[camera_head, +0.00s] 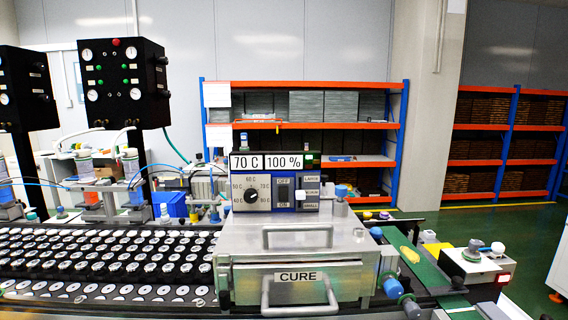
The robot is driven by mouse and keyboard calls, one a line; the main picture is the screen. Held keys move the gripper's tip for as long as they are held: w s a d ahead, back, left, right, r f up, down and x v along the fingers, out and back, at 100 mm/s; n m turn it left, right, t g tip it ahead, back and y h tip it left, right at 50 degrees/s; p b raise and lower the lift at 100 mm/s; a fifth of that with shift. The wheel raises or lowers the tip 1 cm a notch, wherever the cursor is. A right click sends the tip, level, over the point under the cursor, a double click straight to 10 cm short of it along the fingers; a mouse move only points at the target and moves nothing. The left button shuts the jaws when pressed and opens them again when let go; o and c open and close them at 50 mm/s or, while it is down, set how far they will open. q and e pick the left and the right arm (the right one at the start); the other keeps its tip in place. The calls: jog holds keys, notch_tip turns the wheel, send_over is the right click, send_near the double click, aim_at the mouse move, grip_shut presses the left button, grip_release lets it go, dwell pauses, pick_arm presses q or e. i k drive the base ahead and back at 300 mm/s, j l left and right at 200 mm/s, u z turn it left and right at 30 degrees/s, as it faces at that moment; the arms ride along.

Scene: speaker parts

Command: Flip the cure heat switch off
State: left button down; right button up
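The cure unit (300,244) is a metal box in the middle of the camera_head view, with a CURE label (297,277) on its front drawer. Its control panel on top carries a switch (283,192) between an OFF label above and an ON label below. The switch is too small for me to tell which position it is in. Left of it is a black temperature dial (251,196). Above are displays reading 70 C (246,162) and 100 % (284,162). Neither of my grippers is in view.
Right of the switch is a size selector (301,195) with LARGE and SMALL labels. Metal handles (300,297) stick out in front. A tray of round parts (100,262) lies left. A green strip with a yellow object (409,254) lies right. The space before the panel looks clear.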

aim_at(283, 190)
jog(key=j+u, duration=0.2)
jog(key=j, duration=0.25)
jog(key=i+j+u, duration=0.2)
jog(key=j, duration=0.3)
jog(key=j+u, duration=0.2)
jog(key=j, duration=0.25)
